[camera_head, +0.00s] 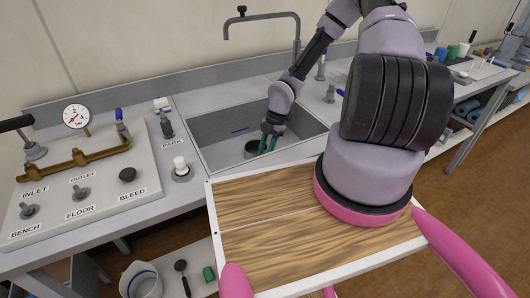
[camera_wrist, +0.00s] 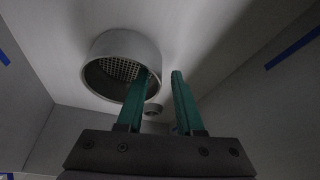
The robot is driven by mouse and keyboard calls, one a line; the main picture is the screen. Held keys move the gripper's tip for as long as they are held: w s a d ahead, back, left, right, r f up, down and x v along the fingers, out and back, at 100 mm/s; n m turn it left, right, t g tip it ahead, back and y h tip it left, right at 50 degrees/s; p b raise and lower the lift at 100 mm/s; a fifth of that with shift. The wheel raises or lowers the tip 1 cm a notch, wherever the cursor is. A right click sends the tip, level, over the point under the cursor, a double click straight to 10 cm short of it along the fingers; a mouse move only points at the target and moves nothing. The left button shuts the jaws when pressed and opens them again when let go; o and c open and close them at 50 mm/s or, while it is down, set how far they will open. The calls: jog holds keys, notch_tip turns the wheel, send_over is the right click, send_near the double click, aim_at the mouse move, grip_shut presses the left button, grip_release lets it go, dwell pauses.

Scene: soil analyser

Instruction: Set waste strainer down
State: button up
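The waste strainer, a grey cup with a mesh bottom (camera_wrist: 97,57), is in the sink (camera_head: 222,127). It shows as a dark round cup in the head view (camera_head: 251,147). My gripper (camera_head: 268,145) reaches down into the sink at the strainer's right side. In the wrist view my gripper's teal fingers (camera_wrist: 160,72) stand apart. The left finger overlaps the strainer's opening, and the right finger is outside its wall with a visible gap. I cannot tell whether the left finger touches the wall. A small round fitting (camera_wrist: 152,111) shows beside the strainer.
A tap (camera_head: 262,16) arches over the sink's back. A valve panel with a gauge (camera_head: 76,116) stands at the left. My wood-topped base fills the front. A bucket (camera_head: 141,281) is below the bench.

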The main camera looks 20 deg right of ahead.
jog(key=s+d+r+m+t+h, duration=0.1)
jog(key=d+r+m+h, duration=0.3)
jog(key=r, duration=0.8)
jog(key=d+r+m+t+y, duration=0.15)
jog(key=r+m, duration=0.35)
jog(key=r, duration=0.7)
jog(key=s+d+r+m+h, duration=0.1)
jog(key=d+r+m+h, duration=0.3)
jog(key=r, duration=0.7)
jog(key=s+a+r+m+t+y, duration=0.2)
jog(key=s+r+m, duration=0.4)
jog(key=r, duration=0.4)
jog(key=s+a+r+m+t+y, duration=0.2)
jog(key=s+a+r+m+t, duration=0.2)
jog(key=s+r+m, duration=0.3)
notch_tip(320, 180, up, 3)
jog(key=shift+a+m+t, duration=0.2)
jog(key=shift+m+t, duration=0.15)
jog(key=shift+m, duration=0.45)
jog(key=shift+s+y, duration=0.1)
jog(key=shift+y, duration=0.15)
